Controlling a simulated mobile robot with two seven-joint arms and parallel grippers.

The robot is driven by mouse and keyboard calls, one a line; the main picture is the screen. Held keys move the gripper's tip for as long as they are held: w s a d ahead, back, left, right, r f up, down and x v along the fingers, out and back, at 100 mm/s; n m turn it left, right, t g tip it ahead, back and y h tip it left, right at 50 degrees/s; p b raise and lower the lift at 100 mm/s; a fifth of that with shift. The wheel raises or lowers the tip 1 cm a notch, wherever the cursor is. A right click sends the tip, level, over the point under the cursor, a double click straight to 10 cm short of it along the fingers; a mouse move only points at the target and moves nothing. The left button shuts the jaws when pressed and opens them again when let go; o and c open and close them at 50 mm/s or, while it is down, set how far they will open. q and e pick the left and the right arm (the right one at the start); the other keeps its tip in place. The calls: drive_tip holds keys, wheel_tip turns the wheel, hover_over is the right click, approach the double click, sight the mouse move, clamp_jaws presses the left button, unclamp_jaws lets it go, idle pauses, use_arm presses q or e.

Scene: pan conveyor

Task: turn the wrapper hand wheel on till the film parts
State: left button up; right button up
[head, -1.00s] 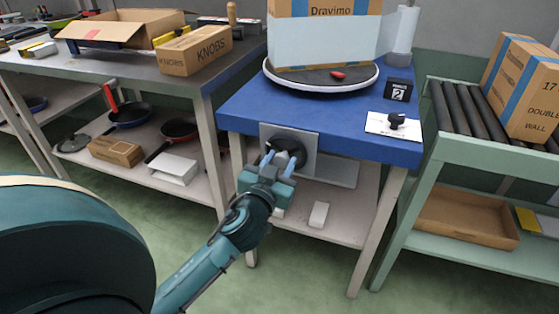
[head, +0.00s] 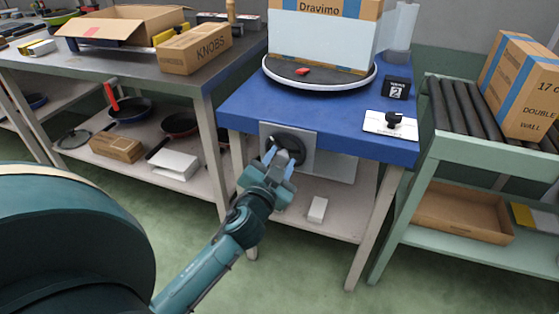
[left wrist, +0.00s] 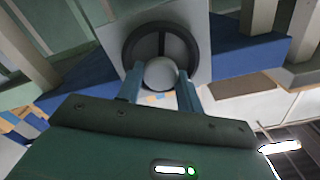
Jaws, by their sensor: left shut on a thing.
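The hand wheel (head: 298,143) is a dark disc on a grey plate at the front of the blue wrapper table (head: 250,103). My left gripper (head: 280,158) is shut on the wheel's knob. In the left wrist view the round grey knob (left wrist: 160,74) sits between both fingers, at the lower part of the dark wheel rim (left wrist: 130,46). The Dravimo carton (head: 320,7) stands on the round turntable (head: 335,79), with pale film (head: 318,40) around its sides. The film roll (head: 401,28) stands upright at the right; whether film still joins it to the carton is unclear.
A red piece (head: 303,71) lies on the turntable. A black block marked 2 (head: 396,88) and a white plate with a black knob (head: 391,123) are on the blue table. A roller conveyor (head: 465,105) stands at right, a grey bench (head: 120,72) at left.

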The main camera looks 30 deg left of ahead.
use_arm(q)
drive_tip(key=o, duration=1)
drive_tip(key=shift+c, duration=0.2)
use_arm(e)
drive_tip(key=shift+w+r, duration=0.1)
use_arm(q)
drive_tip(key=v, duration=1.3)
drive_tip(key=shift+b, duration=0.4)
use_arm(e)
drive_tip(key=shift+a+t, duration=0.1)
drive_tip(key=shift+t, duration=0.3)
use_arm(q)
drive_tip(key=shift+s, duration=0.1)
use_arm(e)
drive_tip(key=shift+r, duration=0.1)
